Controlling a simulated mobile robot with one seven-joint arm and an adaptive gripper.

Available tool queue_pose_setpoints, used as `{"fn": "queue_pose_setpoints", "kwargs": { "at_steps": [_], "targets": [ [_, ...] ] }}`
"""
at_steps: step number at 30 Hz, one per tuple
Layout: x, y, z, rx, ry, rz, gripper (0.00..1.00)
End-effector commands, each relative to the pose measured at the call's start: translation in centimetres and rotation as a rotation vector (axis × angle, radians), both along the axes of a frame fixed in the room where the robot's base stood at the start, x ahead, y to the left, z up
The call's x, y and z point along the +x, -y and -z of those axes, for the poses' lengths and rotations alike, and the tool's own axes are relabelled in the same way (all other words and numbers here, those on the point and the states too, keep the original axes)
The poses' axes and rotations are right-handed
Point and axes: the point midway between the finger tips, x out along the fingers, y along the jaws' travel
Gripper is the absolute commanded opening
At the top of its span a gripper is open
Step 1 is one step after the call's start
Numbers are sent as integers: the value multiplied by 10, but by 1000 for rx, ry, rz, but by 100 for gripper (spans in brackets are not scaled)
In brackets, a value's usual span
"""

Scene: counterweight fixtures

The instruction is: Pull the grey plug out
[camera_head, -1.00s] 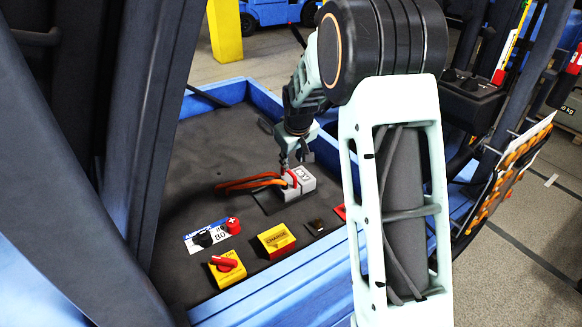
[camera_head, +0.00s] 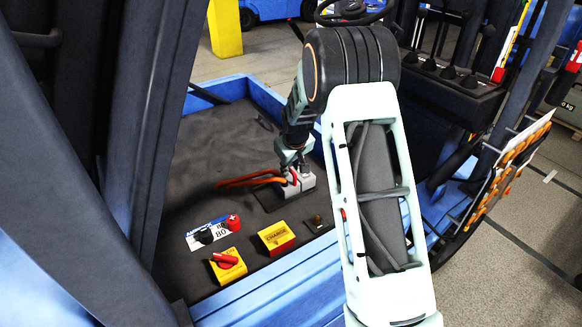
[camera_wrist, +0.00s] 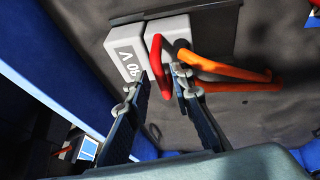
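In the head view the plug (camera_head: 291,188) and socket block (camera_head: 307,181) sit together on the dark deck, cables running left. My gripper (camera_wrist: 161,84) is open, one finger on each side of the red handle. A gap shows between the handle and the right finger; contact on the left is unclear. In the head view my gripper (camera_head: 291,166) is right above the plug and partly hides it.
The blue truck edge (camera_head: 265,290) borders the deck. The deck left of the cables is clear.

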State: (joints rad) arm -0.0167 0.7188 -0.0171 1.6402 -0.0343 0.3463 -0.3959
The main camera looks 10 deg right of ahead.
Motion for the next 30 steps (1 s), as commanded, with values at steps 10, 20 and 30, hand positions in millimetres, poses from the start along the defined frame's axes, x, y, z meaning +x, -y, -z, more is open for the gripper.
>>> {"fn": "queue_pose_setpoints", "kwargs": {
  "at_steps": [10,20,30],
  "targets": [
    [0,0,0,0,0,0,0],
    [-6,-17,2,1,-1,-5,0],
    [-18,-42,0,1,-2,-3,0]
  ]
}}
